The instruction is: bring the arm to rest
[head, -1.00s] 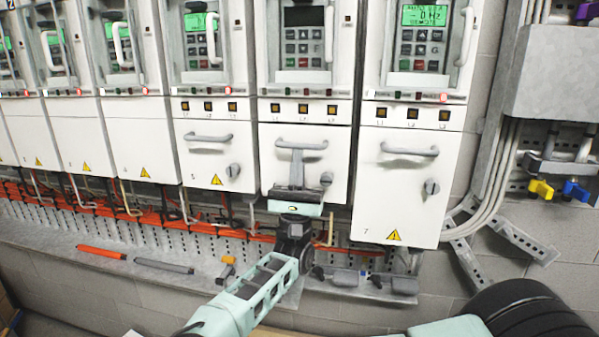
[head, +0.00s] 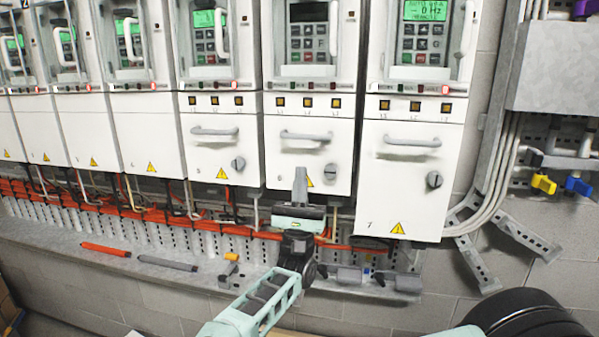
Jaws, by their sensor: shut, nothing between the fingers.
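My gripper (head: 300,176) is in the head view, a little below the middle. It is shut and empty, with its fingers pointing up. It overlaps the lower part of the white drive cabinet numbered 6 (head: 283,155), below that cabinet's grey handle (head: 306,135). From this view I cannot tell how far the fingertips stand from the cabinet front. My pale green arm reaches up to it from the bottom of the picture.
White drive cabinet 7 (head: 400,195) stands to the right, cabinet 5 (head: 205,150) to the left. Orange cables (head: 240,232) run beneath. A ledge holds an orange tool (head: 105,250) and a grey tool (head: 167,263). Conduits (head: 492,185) and yellow and blue valve handles are at right.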

